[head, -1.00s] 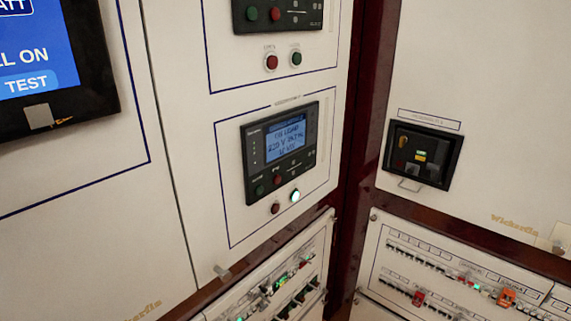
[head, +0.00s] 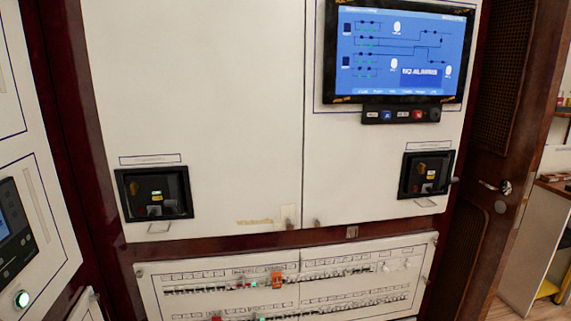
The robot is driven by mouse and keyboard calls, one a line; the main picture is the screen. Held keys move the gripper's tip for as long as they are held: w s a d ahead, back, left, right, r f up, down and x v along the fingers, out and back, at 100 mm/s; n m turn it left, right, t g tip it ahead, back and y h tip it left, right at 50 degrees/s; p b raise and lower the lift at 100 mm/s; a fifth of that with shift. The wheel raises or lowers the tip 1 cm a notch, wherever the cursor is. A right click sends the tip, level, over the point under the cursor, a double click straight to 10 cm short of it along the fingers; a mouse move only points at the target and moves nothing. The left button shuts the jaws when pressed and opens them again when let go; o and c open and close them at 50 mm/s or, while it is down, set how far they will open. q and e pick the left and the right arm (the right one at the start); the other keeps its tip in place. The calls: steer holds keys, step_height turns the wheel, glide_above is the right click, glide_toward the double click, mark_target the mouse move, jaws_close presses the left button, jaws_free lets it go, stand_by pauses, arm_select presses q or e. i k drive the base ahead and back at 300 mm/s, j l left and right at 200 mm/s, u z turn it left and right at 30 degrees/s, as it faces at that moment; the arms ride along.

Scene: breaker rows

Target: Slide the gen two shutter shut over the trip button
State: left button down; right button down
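Two black-framed breaker units are set in the white panel. The left breaker (head: 153,193) has a small green lit spot, a grey piece low in its window and a wire loop below it. The right breaker (head: 426,175) shows yellow-orange and green marks, and also has a wire loop below. The labels above them are too small to read, so I cannot tell which is gen two. The trip buttons and shutters are too small to make out. Neither of my grippers is in view.
A blue screen (head: 402,52) with a button strip (head: 401,115) hangs at upper right. Below is a panel of breaker rows (head: 290,277) with an orange piece (head: 277,280). A wooden door (head: 495,150) stands at right, and a shelf unit (head: 552,240) shows beyond it.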

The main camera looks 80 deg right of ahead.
mark_target(426, 188)
steer(key=z, duration=1.4)
steer(key=i+l+z, duration=0.1)
steer(key=z, duration=0.35)
steer(key=i+l+z, duration=0.1)
steer(key=l+z, duration=0.15)
steer(key=z, duration=0.2)
steer(key=i+l+z, duration=0.1)
steer(key=z, duration=0.4)
steer(key=i+l+z, duration=0.1)
steer(key=z, duration=0.35)
steer(key=i, duration=0.05)
